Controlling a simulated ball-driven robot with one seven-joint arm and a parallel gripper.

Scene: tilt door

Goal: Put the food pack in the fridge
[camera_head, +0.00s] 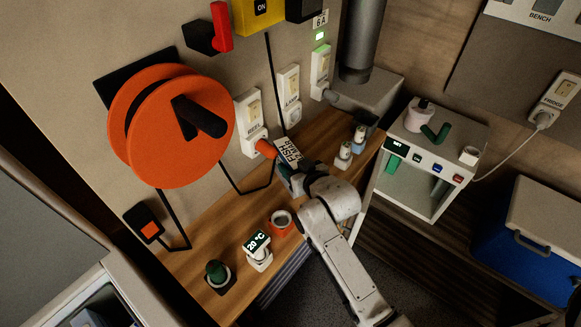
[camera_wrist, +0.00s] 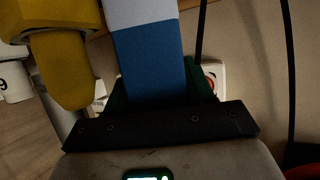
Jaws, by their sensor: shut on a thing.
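My gripper (camera_head: 287,170) is over the far part of the wooden bench, close to the wall sockets. It is shut on the food pack (camera_head: 289,151), which shows a white face with dark lettering, partly readable as "FISH". In the wrist view, the pack (camera_wrist: 150,62) is blue with a pale upper part and stands between the green fingers of my gripper (camera_wrist: 158,88). A white cabinet (camera_head: 470,135) with a front button panel stands to the right. A cord runs from the socket marked "FRIDGE" (camera_head: 555,95) towards it. The cabinet's front looks open, its inside partly visible.
The wooden bench (camera_head: 190,270) carries a temperature display (camera_head: 257,246), an orange-based cup (camera_head: 281,222) and a green knob (camera_head: 216,271). An orange cable reel (camera_head: 175,120) is on the wall. A blue cooler box (camera_head: 518,250) stands at far right. A yellow object (camera_wrist: 60,65) is close left of the pack.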

